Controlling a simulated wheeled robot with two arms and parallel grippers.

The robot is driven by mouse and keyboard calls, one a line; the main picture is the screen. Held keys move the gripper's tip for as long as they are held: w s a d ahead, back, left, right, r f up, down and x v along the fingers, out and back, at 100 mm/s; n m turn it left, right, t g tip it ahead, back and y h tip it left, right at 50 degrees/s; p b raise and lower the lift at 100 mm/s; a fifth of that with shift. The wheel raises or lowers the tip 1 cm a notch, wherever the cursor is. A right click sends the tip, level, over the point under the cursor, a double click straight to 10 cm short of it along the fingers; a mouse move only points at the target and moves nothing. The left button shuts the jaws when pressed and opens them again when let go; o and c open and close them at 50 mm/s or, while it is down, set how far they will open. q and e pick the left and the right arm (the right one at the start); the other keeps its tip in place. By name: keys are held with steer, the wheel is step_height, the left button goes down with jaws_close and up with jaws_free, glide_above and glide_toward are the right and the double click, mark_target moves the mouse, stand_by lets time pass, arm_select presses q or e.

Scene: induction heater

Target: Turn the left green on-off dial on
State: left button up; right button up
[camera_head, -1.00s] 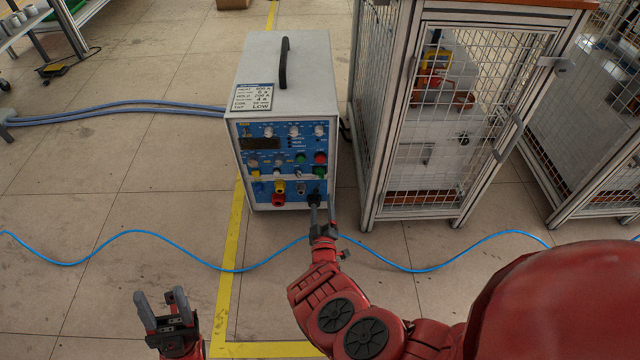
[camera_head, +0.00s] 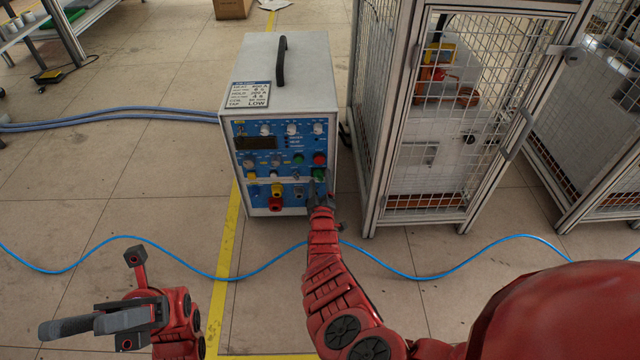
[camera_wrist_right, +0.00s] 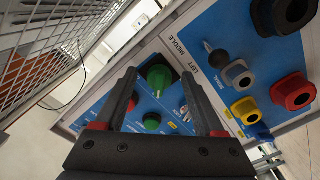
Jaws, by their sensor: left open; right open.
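The heater's blue front panel (camera_head: 258,190) carries a green dial (camera_head: 318,174) at its right side, with a smaller green knob (camera_head: 299,159) up and to its left. My right gripper (camera_head: 318,188) is open at the panel, just below the green dial. In the right wrist view the large green dial (camera_wrist_right: 157,80) shows between the open fingers, near their tips; I cannot tell whether they touch it. The small green knob (camera_wrist_right: 151,121) shows closer to the gripper's base. My left gripper (camera_head: 78,325) is open and empty, low at the left, far from the panel.
A red knob (camera_head: 320,158) sits just above the green dial. Red, yellow and black sockets (camera_wrist_right: 292,90) lie beside it in the wrist view. A mesh cage (camera_head: 440,140) stands close at the right. A blue cable (camera_head: 180,258) crosses the floor.

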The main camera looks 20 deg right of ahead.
stand_by(0.3)
jaws_close()
stand_by(0.3)
